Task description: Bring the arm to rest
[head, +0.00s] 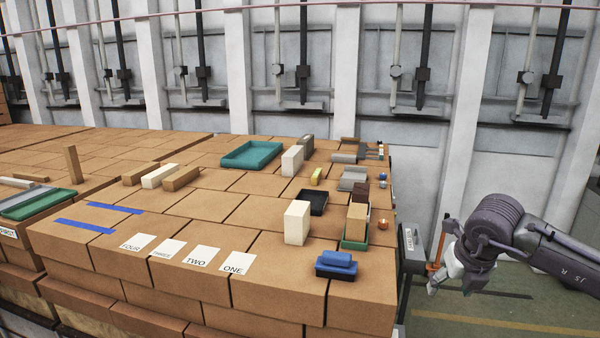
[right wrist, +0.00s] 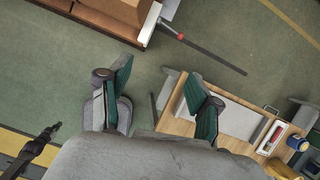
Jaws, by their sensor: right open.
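My right arm (head: 510,235) comes in from the right edge in the head view. Its gripper (head: 443,272) hangs in the air to the right of the brick table, apart from it and pointing left and downward. In the right wrist view the two green-padded fingers (right wrist: 160,80) stand wide apart. Nothing is between them, and the floor and part of a wooden surface show beyond. My left arm and gripper are not in view.
The brick table (head: 225,207) holds a blue block (head: 336,259), a cream block (head: 297,222), a teal tray (head: 252,155) and numbered cards (head: 202,256). In the wrist view, a wooden bench (right wrist: 178,127) lies below right. Green floor (head: 500,320) is open around the gripper.

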